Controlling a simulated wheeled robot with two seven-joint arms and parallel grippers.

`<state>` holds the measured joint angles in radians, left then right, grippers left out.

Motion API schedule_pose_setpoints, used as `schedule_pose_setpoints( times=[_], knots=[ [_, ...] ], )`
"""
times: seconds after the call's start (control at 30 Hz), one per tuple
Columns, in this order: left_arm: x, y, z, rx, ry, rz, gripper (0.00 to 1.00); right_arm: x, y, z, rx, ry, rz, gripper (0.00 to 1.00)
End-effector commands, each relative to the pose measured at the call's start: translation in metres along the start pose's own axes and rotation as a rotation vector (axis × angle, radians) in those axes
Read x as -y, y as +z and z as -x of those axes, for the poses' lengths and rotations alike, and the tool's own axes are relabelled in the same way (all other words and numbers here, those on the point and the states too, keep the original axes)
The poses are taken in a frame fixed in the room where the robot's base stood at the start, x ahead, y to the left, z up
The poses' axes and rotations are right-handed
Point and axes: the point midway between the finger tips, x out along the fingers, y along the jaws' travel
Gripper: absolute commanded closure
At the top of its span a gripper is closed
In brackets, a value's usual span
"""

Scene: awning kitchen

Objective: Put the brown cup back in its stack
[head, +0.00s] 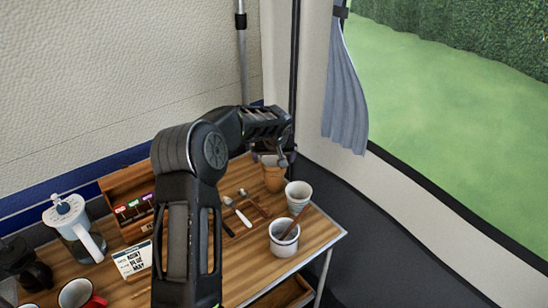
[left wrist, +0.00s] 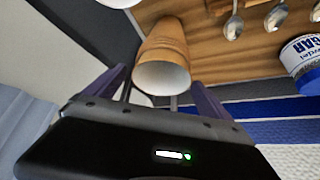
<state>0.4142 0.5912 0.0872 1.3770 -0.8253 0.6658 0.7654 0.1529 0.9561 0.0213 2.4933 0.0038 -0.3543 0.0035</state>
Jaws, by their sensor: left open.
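The brown cup (left wrist: 162,72) shows in the left wrist view with its pale open mouth towards the camera. It lines up with a brown stack (left wrist: 168,28), and rim lines show where it appears nested. In the head view the brown stack (head: 273,178) stands upright at the far right of the table, its top partly hidden by my gripper. My left gripper (head: 284,158) is open at the top of the stack. In the left wrist view its fingers stand apart on both sides of the cup's mouth; contact cannot be told. My right gripper is not in view.
A white cup (head: 298,196) stands just in front of the brown stack. A white mug (head: 284,240) holding a brown stick is nearer the front edge. Spoons (head: 238,211) lie to the left. A wooden rack (head: 122,190) and clear pitcher (head: 78,232) are further left.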

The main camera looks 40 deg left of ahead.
Motion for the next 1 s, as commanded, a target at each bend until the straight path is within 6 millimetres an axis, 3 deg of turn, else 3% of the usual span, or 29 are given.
schedule_pose_setpoints(
  times=[0.03, 0.5, 0.7, 1.0],
  knots=[
    [0.0, -0.004, 0.009, -0.002, 0.001, 0.0, 0.06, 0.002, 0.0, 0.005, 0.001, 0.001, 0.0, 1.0],
    [-0.001, -0.002, 0.104, -0.005, 0.002, -0.001, 0.06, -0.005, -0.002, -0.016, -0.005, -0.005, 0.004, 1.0],
    [0.0, -0.001, 0.121, -0.001, 0.0, -0.001, 0.06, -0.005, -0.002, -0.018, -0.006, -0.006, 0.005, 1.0],
    [0.0, -0.002, 0.123, -0.001, 0.0, -0.001, 0.06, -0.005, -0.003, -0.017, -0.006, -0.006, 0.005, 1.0]
  ],
)
